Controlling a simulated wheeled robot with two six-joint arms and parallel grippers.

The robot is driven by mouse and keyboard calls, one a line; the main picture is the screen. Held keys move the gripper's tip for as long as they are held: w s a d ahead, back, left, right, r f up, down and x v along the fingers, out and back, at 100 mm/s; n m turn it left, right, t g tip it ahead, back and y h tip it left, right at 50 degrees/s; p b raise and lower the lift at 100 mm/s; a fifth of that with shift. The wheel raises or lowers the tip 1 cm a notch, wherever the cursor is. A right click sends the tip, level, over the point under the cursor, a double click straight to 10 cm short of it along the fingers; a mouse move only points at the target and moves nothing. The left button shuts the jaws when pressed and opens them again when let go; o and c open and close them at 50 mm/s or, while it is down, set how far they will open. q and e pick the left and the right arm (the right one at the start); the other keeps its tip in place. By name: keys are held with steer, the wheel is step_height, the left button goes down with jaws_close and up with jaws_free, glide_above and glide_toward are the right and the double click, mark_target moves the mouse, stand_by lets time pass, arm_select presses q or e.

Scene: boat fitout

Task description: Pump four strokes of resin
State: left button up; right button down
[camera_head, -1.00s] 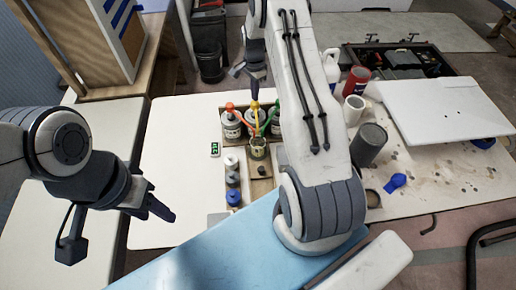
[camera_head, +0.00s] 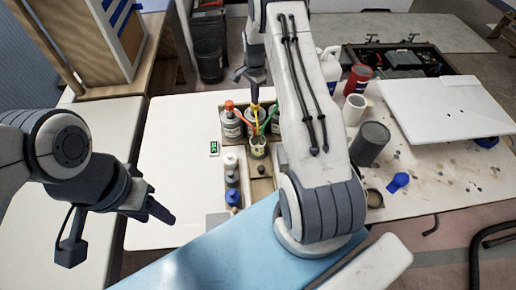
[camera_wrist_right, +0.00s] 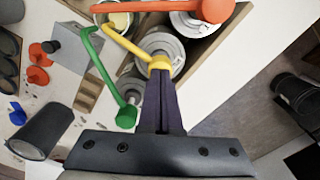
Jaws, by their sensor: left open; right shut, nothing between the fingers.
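Three pump bottles stand in a wooden tray (camera_head: 222,108), with a red-orange pump head (camera_head: 229,105), a yellow pump head (camera_head: 255,108) and a green pump head (camera_head: 275,104). Their spouts lean toward a small cup (camera_head: 258,147) in front. My right gripper (camera_head: 255,97) is shut and empty, pointing down onto the yellow pump head. In the right wrist view its fingertips (camera_wrist_right: 161,76) meet the yellow head (camera_wrist_right: 160,63), apparently touching it. The cup (camera_wrist_right: 118,20) shows at the yellow spout's end. My left gripper (camera_head: 160,212) is open and empty at the left, away from the bottles.
A small green-lit display (camera_head: 214,148) lies left of the cup; its digits are unclear. Small bottles (camera_head: 232,180) stand in front. A dark grey cylinder (camera_head: 369,144), red can (camera_head: 357,79) and blue item (camera_head: 397,182) are on the right. The white table's left part is clear.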

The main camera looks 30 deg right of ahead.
steer(key=shift+f, duration=0.55)
steer(key=shift+r, duration=0.1)
steer(key=shift+r+p, duration=1.15)
steer(key=shift+r, duration=0.9)
steer(key=shift+f, duration=0.15)
steer(key=shift+f+b, duration=1.45)
steer(key=shift+f, duration=0.5)
steer(key=shift+r+p, duration=1.35)
steer(key=shift+r, duration=0.75)
